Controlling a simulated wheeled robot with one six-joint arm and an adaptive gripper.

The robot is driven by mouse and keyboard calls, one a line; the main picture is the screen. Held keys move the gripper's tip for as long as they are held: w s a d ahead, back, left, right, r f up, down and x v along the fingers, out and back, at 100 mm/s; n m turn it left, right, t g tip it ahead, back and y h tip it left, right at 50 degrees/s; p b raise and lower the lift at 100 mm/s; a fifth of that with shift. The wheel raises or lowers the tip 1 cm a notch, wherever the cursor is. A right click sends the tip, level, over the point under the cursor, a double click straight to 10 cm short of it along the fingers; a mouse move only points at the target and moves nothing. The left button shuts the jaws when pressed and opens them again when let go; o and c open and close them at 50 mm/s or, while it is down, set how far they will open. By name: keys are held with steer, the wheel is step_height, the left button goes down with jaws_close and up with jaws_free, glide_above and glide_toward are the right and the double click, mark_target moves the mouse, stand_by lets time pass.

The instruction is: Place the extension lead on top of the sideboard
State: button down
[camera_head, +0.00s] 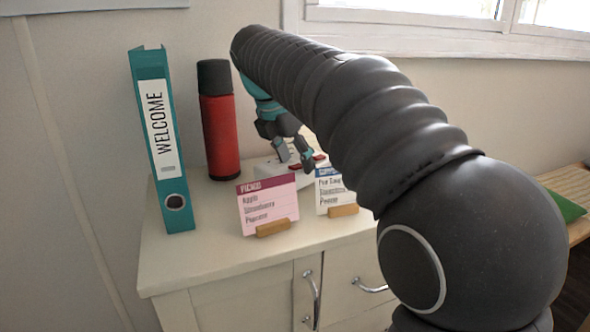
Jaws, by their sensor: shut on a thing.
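The white extension lead (305,178) with red parts is at the sideboard's back half, behind two small cards. My gripper (295,161) reaches down over it and is shut on it. The cards hide the lead's lower part, so I cannot tell whether it touches the top or hangs just above it. The cream sideboard (200,254) has a flat top and metal handles on its front. My dark arm crosses the view and hides the sideboard's right part.
A teal WELCOME binder (158,140) and a red flask with black lid (219,130) stand left of the lead. A pink card (267,207) and a blue-headed card (333,190) stand in wooden holders in front. The front left top is bare.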

steer(key=shift+f, duration=0.95)
steer(key=shift+c, duration=1.4)
jaws_free()
steer(key=shift+f, duration=0.1)
steer(key=p+v, duration=0.1)
steer(key=v, duration=1.1)
steer(key=shift+p, duration=0.4)
